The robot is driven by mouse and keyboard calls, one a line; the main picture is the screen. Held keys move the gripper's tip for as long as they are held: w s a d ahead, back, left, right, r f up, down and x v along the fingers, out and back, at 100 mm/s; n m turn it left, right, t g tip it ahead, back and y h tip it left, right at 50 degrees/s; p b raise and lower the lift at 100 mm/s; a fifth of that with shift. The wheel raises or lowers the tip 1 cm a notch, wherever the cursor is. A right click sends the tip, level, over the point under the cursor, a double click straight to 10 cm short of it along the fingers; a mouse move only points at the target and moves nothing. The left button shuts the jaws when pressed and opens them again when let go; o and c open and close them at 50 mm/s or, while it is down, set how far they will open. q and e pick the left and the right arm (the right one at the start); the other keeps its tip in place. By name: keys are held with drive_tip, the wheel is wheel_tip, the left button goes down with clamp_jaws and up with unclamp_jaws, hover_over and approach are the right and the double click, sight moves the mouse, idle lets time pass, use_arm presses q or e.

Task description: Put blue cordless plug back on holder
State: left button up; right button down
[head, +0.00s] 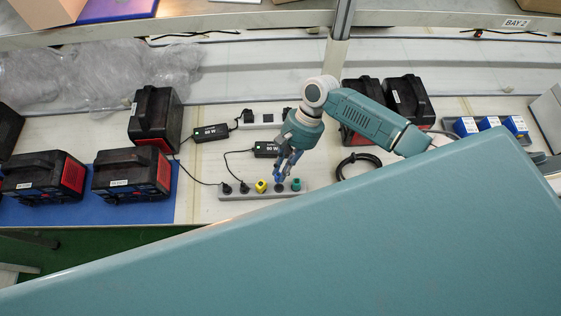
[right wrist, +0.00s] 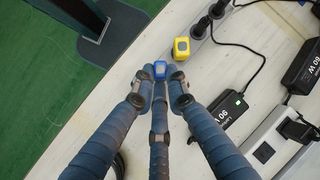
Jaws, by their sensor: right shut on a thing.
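The blue plug (right wrist: 160,70) shows between the fingertips of my right gripper (right wrist: 160,84) in the right wrist view, and the gripper is shut on it. In the head view my right gripper (head: 285,168) points down at the grey power strip (head: 235,196), between a yellow plug (head: 261,186) and a green plug (head: 296,184). The fingers hide most of the blue plug there. I cannot tell whether the plug is seated in the strip or just above it. The yellow plug (right wrist: 181,48) is close beside it in the wrist view. My left gripper is not in view.
Black plugs with cables (head: 227,188) occupy the strip's left end. Behind are black adapters (head: 211,133) and a white socket block (head: 262,117). A grey tray with blue units (head: 490,124) is at right. Black-red power units (head: 132,173) stand at left.

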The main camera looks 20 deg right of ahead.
drive_tip(key=shift+s+f, duration=0.45)
drive_tip(key=shift+f, duration=0.25)
wheel_tip(320, 180, down, 2)
drive_tip(key=shift+w+f+b, duration=0.1)
drive_tip(key=shift+w+b, duration=0.05)
drive_tip(key=shift+b, duration=1.05)
drive_tip(key=shift+w+f+b, duration=0.1)
drive_tip(key=shift+f+b, duration=0.4)
drive_tip(key=shift+f, duration=0.4)
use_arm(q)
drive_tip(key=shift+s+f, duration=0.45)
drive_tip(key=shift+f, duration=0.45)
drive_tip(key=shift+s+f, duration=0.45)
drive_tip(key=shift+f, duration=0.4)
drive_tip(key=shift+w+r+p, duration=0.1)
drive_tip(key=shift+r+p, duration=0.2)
use_arm(e)
drive_tip(key=shift+w, duration=0.1)
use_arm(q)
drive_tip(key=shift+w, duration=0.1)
use_arm(e)
drive_tip(key=shift+f, duration=0.15)
drive_tip(key=c, duration=1.7)
unclamp_jaws()
